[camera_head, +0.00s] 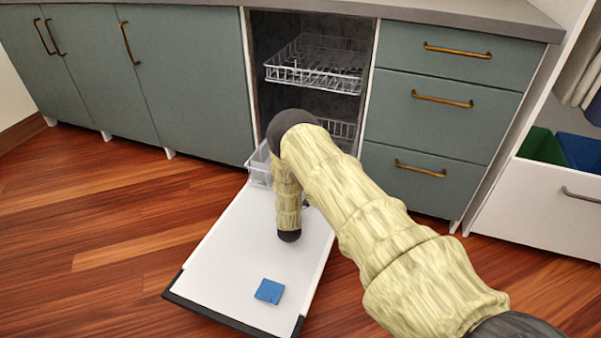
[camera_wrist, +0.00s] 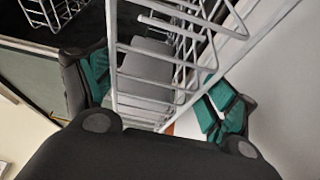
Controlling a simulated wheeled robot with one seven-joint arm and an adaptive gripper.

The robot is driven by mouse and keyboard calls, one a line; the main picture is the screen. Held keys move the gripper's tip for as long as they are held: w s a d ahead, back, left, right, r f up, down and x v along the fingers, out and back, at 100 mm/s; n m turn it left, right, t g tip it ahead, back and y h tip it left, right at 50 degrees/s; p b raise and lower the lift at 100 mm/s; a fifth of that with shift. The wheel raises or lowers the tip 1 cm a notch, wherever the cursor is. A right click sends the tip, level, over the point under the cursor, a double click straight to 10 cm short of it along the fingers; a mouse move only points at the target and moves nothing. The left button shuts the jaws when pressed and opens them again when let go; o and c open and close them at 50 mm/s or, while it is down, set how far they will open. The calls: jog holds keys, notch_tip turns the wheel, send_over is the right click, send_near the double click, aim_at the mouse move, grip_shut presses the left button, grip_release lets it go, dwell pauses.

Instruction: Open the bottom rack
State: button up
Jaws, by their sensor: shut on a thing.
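The bottom rack (camera_head: 259,172) is a white wire rack low in the open dishwasher, with its front left part by the inner end of the lowered door (camera_head: 225,255). My arm hides much of the rack in the head view. In the wrist view, the bottom rack (camera_wrist: 113,70) runs between the two teal-padded fingers of my gripper (camera_wrist: 155,92). My gripper is shut on the rack's wire edge, with one finger on each side. The head view does not show the fingers clearly.
The upper rack (camera_head: 315,70) hangs above inside the dishwasher. A small blue object (camera_head: 269,291) lies on the lowered door. Green cabinets (camera_head: 190,80) stand to the left and drawers (camera_head: 445,100) to the right. The wooden floor (camera_head: 110,240) left of the door is clear.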

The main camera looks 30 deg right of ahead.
jog(key=s+a+p, duration=0.2)
jog(key=s+a, duration=0.2)
jog(key=s+a+p, duration=0.1)
jog(key=s+a, duration=0.2)
jog(key=a, duration=0.2)
jog(key=s+a+r+p, duration=0.1)
jog(key=s+a+p, duration=0.1)
jog(key=s+a, duration=0.2)
jog(key=shift+s+a+p, duration=0.3)
jog(key=shift+s+a, duration=0.05)
jog(key=shift+a, duration=0.3)
jog(key=o, duration=1.3)
jog(key=shift+s+a+f, duration=0.2)
jog(key=shift+s, duration=0.35)
jog(key=v, duration=1.1)
jog(key=shift+s, duration=0.1)
jog(key=shift+d, duration=0.1)
